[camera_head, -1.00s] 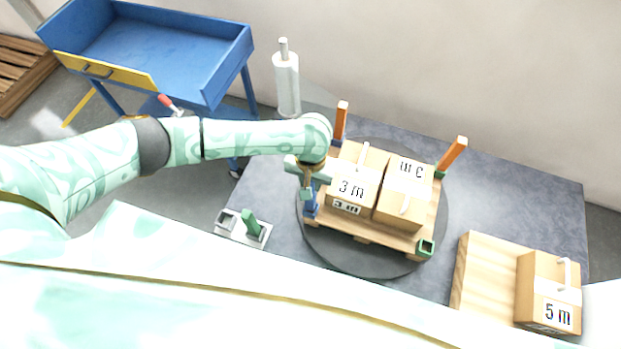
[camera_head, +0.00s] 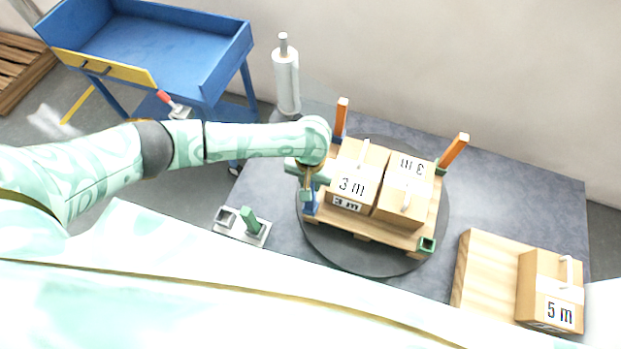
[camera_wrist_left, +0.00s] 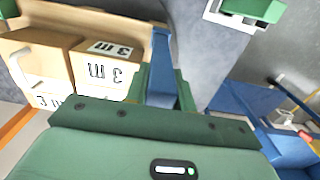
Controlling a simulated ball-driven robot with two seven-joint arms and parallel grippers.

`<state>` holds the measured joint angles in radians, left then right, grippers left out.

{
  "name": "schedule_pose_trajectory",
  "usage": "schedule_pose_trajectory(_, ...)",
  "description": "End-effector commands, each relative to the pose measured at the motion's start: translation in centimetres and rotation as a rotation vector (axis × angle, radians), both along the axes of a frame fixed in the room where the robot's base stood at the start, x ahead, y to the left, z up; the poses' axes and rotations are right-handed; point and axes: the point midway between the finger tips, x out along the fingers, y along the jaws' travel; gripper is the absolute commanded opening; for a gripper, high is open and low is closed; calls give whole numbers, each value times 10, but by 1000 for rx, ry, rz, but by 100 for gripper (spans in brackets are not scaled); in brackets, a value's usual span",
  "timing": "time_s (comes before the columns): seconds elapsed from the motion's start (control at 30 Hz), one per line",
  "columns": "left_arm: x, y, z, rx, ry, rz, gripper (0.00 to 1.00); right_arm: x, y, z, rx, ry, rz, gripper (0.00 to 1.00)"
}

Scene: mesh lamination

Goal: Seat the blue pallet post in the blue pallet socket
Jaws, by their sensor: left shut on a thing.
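My left gripper (camera_head: 307,188) is at the near left corner of the wooden pallet (camera_head: 370,228). It is shut on the blue pallet post. In the left wrist view the blue pallet post (camera_wrist_left: 162,58) is a long blue bar between the jaws, beside the boxes. In the head view a blue piece (camera_head: 311,208) shows just under the gripper at that corner. I cannot tell there where the post ends and the blue pallet socket begins. The gripper hides much of that corner, so how deep the post sits is hidden. My right gripper is not in view.
Two "3 m" boxes (camera_head: 356,180) stand on the pallet, on a dark round turntable (camera_head: 345,258). Orange posts (camera_head: 342,118) stand at its far corners; the near right green socket (camera_head: 427,245) is empty.

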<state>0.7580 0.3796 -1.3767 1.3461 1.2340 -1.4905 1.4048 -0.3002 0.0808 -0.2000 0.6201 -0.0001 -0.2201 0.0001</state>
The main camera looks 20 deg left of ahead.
Motion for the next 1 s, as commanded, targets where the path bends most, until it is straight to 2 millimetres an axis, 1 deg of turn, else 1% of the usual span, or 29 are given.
schedule_pose_trajectory(1.0, 0, 0, -26, 0, 0, 1, 0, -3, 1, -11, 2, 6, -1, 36)
